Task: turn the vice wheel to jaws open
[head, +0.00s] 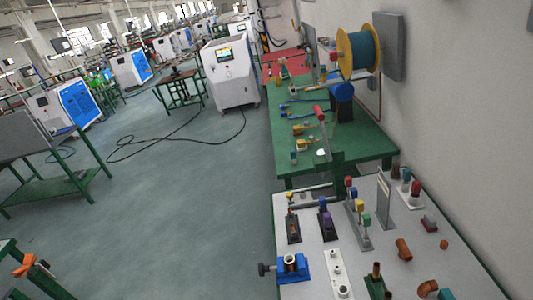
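A small blue vice (305,268) sits at the near left corner of the light grey tabletop (318,205). Its dark wheel (263,269) sticks out to the left, past the table's edge. A short copper-brown cylinder with a pale rim (290,262) stands upright at the vice. I cannot tell at this size whether the jaws touch it or how wide they stand. My gripper is not in view, so its state and its distance from the wheel do not show.
Fittings on dark and white plates, such as a white plate (336,271), stand close right of the vice. Copper elbows (404,249) lie further right. A green bench (350,150) with a yellow reel (346,50) stands behind. Open floor (190,220) lies left of the table.

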